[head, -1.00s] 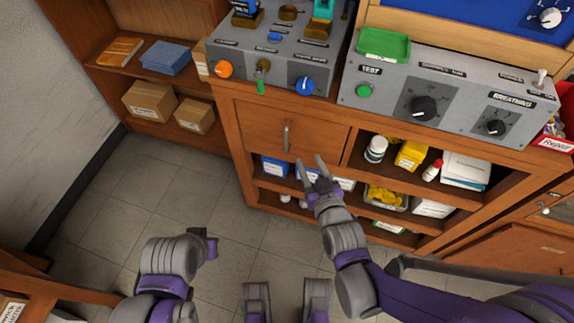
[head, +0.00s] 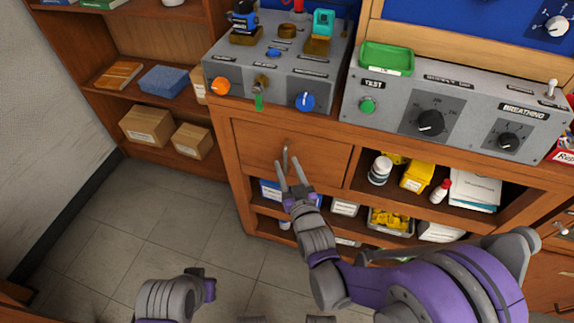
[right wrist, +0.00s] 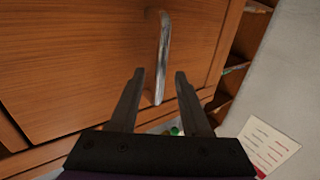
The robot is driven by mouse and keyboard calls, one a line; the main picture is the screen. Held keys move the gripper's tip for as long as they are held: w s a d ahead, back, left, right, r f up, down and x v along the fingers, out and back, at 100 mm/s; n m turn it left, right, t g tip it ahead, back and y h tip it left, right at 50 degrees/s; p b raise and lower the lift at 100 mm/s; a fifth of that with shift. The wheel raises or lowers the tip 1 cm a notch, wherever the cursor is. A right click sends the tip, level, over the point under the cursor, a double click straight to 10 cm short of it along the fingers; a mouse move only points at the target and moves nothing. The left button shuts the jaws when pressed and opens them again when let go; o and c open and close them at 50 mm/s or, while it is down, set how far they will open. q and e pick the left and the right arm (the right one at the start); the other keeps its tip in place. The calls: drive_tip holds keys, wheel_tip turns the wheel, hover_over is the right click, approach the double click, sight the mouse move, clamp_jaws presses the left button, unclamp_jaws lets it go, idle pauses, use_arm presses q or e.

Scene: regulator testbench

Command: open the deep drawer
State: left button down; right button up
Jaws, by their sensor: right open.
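The deep drawer (head: 318,152) is a wooden front under the grey control panel in the head view, and it looks shut. Its metal bar handle (head: 286,158) stands upright on the front. My right gripper (head: 288,172) is open, with its fingertips close to the lower part of the handle. In the right wrist view the handle (right wrist: 162,58) rises ahead of the open fingers (right wrist: 160,75), its lower end showing between them. I cannot tell whether they touch it. My left gripper (head: 205,285) is low at the bottom of the head view, away from the drawer; its jaws are unclear.
Open shelves right of the drawer hold a white bottle (head: 380,170), a yellow container (head: 416,177) and books. Blue and white boxes sit on the shelf below the drawer. Control panels (head: 268,75) stand on top. The tiled floor (head: 120,240) at left is clear.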

drive_tip(key=shift+w+a, duration=0.1)
drive_tip(key=shift+w, duration=0.35)
drive_tip(key=shift+c, duration=0.3)
clamp_jaws()
idle(0.9)
